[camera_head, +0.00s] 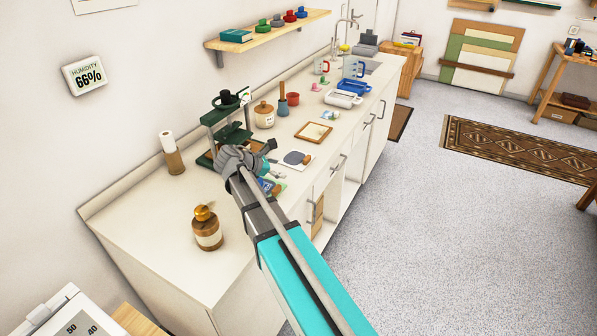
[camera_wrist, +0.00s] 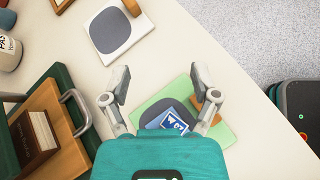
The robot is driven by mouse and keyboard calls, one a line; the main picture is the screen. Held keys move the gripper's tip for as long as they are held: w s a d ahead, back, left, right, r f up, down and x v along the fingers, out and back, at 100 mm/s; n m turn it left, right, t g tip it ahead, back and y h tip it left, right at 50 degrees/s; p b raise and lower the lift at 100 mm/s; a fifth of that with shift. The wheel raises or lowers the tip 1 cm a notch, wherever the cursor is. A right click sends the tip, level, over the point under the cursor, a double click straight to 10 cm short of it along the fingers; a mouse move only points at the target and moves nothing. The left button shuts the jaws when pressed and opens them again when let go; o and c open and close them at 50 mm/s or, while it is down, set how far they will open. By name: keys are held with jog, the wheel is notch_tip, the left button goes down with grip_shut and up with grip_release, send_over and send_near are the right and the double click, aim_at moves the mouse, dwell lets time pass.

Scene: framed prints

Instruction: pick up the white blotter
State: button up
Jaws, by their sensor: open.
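The white blotter (camera_wrist: 126,52) looks to be the white square board with a dark grey patch and a brown knob. It lies flat at the top of the wrist view, and on the counter in the head view (camera_head: 291,165). My gripper (camera_wrist: 158,82) is open and empty, its two fingers spread. It is over the near side of the counter, short of the white board. A similar green board (camera_wrist: 225,137) with a grey patch, a brown knob and a blue card (camera_wrist: 173,121) lies below and between my fingers, partly hidden by the gripper.
A wood-framed piece (camera_head: 314,132) lies beyond the white board. A brown bottle (camera_head: 207,229) stands nearer on the counter (camera_head: 150,228).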

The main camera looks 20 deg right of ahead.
jog(key=w, duration=0.1)
jog(key=n+b, duration=0.1)
jog(key=w+n+h, duration=0.1)
jog(key=shift+w+f, duration=0.25)
jog(key=shift+w, duration=0.05)
jog(key=shift+w+r+n+t+h+b, duration=0.3)
jog(key=shift+w+n+t+h+b, duration=0.15)
jog(key=shift+n, duration=0.25)
jog(key=b, duration=0.3)
send_near(305, 158)
jog(key=x, duration=0.2)
jog(key=f+x, duration=0.1)
jog(key=x, duration=0.1)
jog(key=shift+a, duration=0.15)
jog(key=shift+d, duration=0.45)
jog(key=shift+b+x, duration=0.9)
jog(key=shift+x, duration=1.75)
